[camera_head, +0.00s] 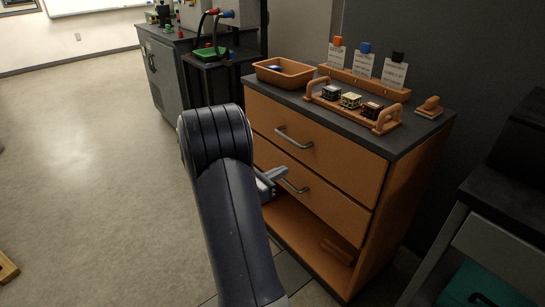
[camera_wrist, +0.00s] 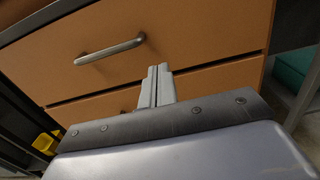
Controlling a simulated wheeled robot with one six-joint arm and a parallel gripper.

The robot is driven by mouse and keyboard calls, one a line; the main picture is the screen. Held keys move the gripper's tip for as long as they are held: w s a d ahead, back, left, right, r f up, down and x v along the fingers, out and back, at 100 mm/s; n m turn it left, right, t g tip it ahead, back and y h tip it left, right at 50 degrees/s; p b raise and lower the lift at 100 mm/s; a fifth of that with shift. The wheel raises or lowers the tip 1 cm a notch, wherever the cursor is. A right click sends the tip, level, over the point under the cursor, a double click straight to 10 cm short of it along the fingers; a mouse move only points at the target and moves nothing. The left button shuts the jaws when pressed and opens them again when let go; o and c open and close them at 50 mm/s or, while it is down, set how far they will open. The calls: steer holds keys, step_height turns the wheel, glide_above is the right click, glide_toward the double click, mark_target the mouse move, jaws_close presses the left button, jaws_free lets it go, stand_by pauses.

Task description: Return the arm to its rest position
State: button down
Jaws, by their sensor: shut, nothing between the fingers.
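My arm rises from the bottom of the head view and bends in front of an orange drawer cabinet. My gripper (camera_head: 284,172) points at the cabinet front, close to the lower drawer's handle (camera_head: 294,185); I cannot tell whether they touch. In the wrist view my gripper (camera_wrist: 158,68) has its two fingers together with nothing between them. The upper drawer (camera_wrist: 150,40) and its handle (camera_wrist: 110,50) are ahead of the fingers in that view. Both drawers look closed. Part of the gripper is hidden behind my arm in the head view.
On the cabinet top (camera_head: 425,125) are an orange bin (camera_head: 284,78), a wooden handled tray (camera_head: 345,112) with small lattice blocks, and a rack with tags (camera_head: 365,84). A dark bench (camera_head: 510,200) stands right. Open floor (camera_head: 90,170) lies left.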

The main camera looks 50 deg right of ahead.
mark_target(319, 152)
stand_by(0.4)
steer(key=b+x, duration=0.1)
steer(key=x, duration=1.2)
steer(key=shift+s+d+b, duration=0.2)
steer(key=shift+d+b, duration=0.1)
steer(key=shift+d, duration=0.05)
